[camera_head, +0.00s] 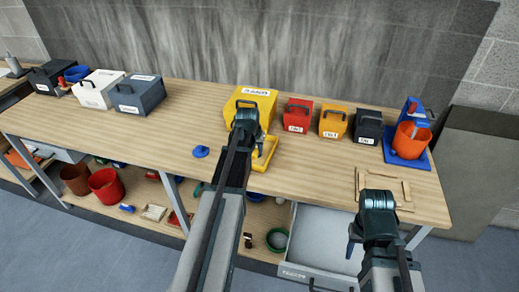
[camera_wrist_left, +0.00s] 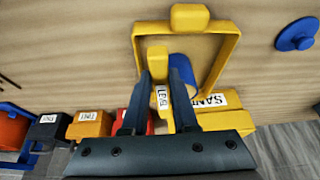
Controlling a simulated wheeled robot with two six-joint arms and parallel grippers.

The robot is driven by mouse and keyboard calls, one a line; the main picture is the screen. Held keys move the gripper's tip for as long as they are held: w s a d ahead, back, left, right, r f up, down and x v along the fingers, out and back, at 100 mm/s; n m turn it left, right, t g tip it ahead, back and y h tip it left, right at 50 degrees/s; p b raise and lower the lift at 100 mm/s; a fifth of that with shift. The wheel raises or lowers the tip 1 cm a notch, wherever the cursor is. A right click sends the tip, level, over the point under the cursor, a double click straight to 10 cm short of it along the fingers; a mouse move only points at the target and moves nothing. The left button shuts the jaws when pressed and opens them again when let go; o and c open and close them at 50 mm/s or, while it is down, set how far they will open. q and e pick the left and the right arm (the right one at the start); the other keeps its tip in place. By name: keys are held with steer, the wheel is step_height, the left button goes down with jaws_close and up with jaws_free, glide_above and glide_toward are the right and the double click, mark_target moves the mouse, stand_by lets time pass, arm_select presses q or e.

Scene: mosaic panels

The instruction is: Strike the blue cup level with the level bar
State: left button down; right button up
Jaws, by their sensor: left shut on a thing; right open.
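My left gripper (camera_head: 254,140) is over the bench at the yellow SAND box (camera_head: 250,97). In the left wrist view, the left gripper (camera_wrist_left: 163,72) is shut on a narrow yellow piece with a white label, apparently the level bar (camera_wrist_left: 157,53). The blue cup (camera_wrist_left: 186,72) shows beside the fingers, within a yellow frame (camera_wrist_left: 229,60). The fingers and held piece partly cover the cup, so I cannot tell whether the piece touches its rim. My right gripper (camera_head: 362,226) is open in front of the bench's right part, over a pulled-out drawer.
A blue lid-like disc (camera_head: 200,151) lies left of the frame. Red (camera_head: 297,114), orange (camera_head: 333,120) and black (camera_head: 368,126) boxes stand to the right. An orange pot (camera_head: 411,140) sits on a blue stand. The open drawer (camera_head: 318,252) juts out below.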

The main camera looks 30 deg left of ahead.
arm_select(q)
steer(key=shift+s+a, duration=0.95)
steer(key=shift+a, duration=3.2)
steer(key=shift+r+p, duration=2.8)
